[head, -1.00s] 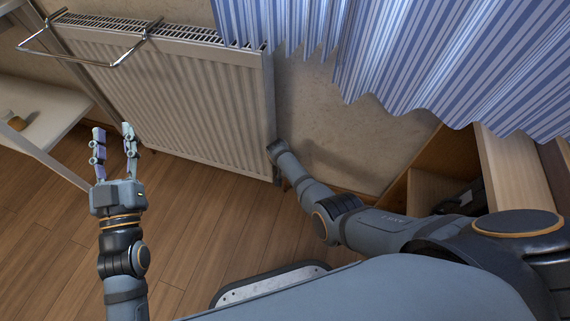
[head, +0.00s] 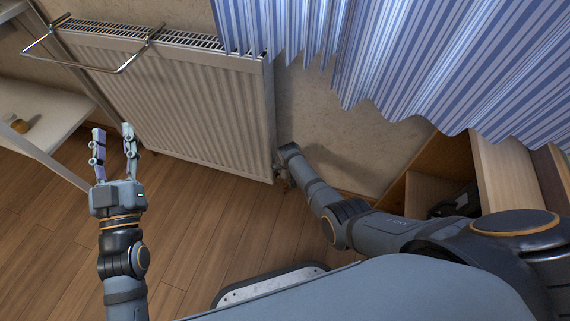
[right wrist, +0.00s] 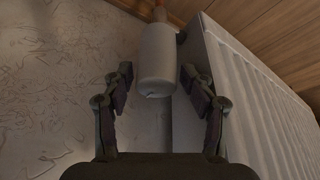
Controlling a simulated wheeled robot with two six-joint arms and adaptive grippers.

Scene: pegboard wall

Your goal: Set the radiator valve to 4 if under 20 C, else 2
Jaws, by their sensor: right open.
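The white radiator (head: 180,100) hangs on the wall in the head view. The radiator valve (right wrist: 157,62) is a pale cylinder in the right wrist view, beside the radiator's edge. My right gripper (right wrist: 156,76) is open, with one finger on each side of the valve and gaps to both; I cannot tell how far the fingers reach along it. No number on the valve is readable. In the head view my right gripper is hidden beyond the forearm near the radiator's lower right corner. My left gripper (head: 113,130) is open and empty over the floor. No thermometer is visible.
A chrome rail (head: 100,68) sticks out from the radiator's left part. A white shelf (head: 45,110) stands at left. A blue striped curtain (head: 400,60) hangs at upper right, above a wooden cabinet (head: 490,170). The wooden floor (head: 200,210) before the radiator is clear.

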